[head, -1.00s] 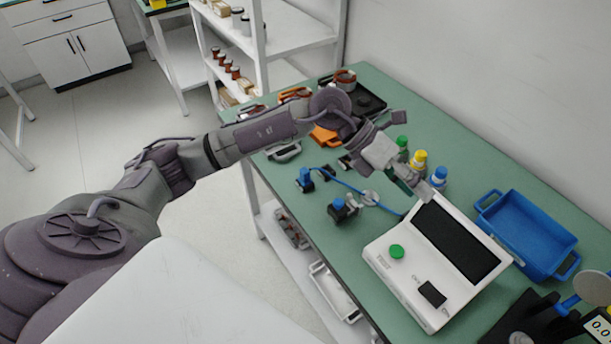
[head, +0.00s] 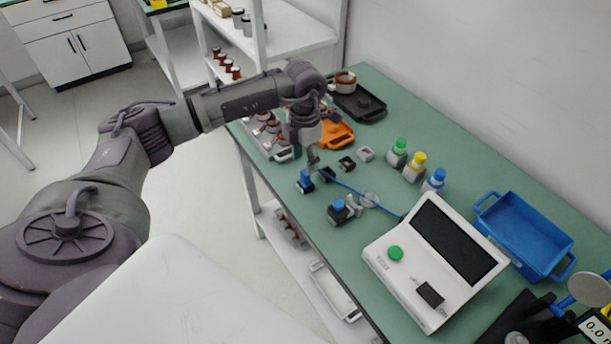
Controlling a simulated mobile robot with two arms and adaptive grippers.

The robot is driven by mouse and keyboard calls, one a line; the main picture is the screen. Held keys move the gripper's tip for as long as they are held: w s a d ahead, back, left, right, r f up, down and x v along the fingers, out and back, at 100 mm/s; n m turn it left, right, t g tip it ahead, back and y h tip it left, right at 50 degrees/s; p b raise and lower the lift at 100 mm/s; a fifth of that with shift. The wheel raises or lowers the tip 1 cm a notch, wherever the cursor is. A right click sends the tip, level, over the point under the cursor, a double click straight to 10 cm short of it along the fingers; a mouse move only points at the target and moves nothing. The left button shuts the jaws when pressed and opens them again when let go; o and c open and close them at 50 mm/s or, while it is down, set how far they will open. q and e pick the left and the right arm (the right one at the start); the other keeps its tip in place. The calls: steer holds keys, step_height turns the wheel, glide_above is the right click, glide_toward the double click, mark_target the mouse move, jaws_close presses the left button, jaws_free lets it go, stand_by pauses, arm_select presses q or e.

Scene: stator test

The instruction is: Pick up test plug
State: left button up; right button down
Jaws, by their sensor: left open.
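My left gripper (head: 313,168) is open and points down over the near-left edge of the green table. Its fingertips are just above and beside a small dark block with a blue top (head: 305,182) and the dark end of a blue cable (head: 326,175), which looks like the test plug. I cannot tell whether the fingers touch either. The blue cable (head: 352,190) runs right to the white tester (head: 385,262), which has a green button and dark screen. A second dark block with a blue top (head: 338,211) stands nearer the tester. My right gripper is not in view.
Green, yellow and blue-capped bottles (head: 417,168) stand behind the cable. A blue bin (head: 527,237) is to the right of the tester. An orange tray (head: 337,135) and a black tray (head: 360,105) lie at the far end. A white shelf (head: 290,45) stands beyond.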

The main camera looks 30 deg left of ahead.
mark_target(305, 171)
arm_select(q)
step_height(305, 171, down, 4)
steer(key=shift+d+f+p, duration=0.1)
steer(key=shift+d+p, duration=0.05)
steer(key=shift+p, duration=0.75)
steer(key=shift+f, duration=0.6)
jaws_close()
